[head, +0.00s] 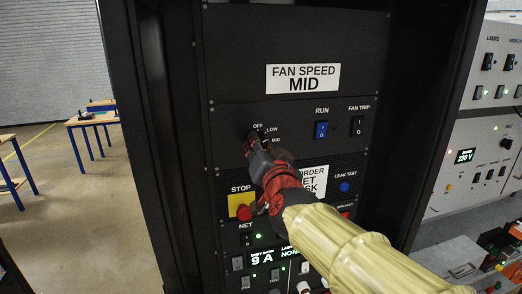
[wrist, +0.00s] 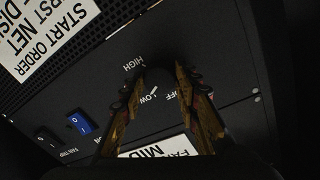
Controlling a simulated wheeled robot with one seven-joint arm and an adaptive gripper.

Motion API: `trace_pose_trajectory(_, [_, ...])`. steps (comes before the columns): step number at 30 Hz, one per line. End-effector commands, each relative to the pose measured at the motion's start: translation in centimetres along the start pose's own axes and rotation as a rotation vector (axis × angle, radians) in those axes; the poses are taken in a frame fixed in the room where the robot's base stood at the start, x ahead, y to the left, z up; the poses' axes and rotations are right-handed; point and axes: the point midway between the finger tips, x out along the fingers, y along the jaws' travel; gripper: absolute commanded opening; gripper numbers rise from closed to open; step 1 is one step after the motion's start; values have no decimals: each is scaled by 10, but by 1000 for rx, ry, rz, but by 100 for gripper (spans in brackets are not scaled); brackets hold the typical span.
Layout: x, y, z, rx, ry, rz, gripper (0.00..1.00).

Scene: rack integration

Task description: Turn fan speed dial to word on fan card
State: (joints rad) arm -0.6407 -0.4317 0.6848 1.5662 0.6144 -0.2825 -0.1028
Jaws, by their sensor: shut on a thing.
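The fan card (head: 303,78) reads "FAN SPEED MID" and sits on the black rack panel above the dial. It shows partly at the bottom of the wrist view (wrist: 160,152). My gripper (head: 257,142) reaches up to the panel from the lower right and covers the dial in the head view. In the wrist view my gripper (wrist: 157,82) has one finger on each side of the black fan speed dial (wrist: 155,76) and is shut on it. OFF, LOW and HIGH labels show around the dial; a finger hides MID there. A small white mark shows near LOW; the exact dial setting is unclear.
The blue RUN switch (head: 321,130) and black FAN TRIP switch (head: 358,126) are right of the dial.

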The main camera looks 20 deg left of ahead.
Motion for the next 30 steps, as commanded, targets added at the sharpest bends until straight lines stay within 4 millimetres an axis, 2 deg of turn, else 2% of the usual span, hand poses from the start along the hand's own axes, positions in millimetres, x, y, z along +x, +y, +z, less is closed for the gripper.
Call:
trace_pose_trajectory(15, [0,1,-1,441,-29,9,6])
trace_pose_trajectory(21, [0,0,-2,561,-37,11,6])
trace_pose_trajectory(30, [0,0,-2,651,-43,13,6])
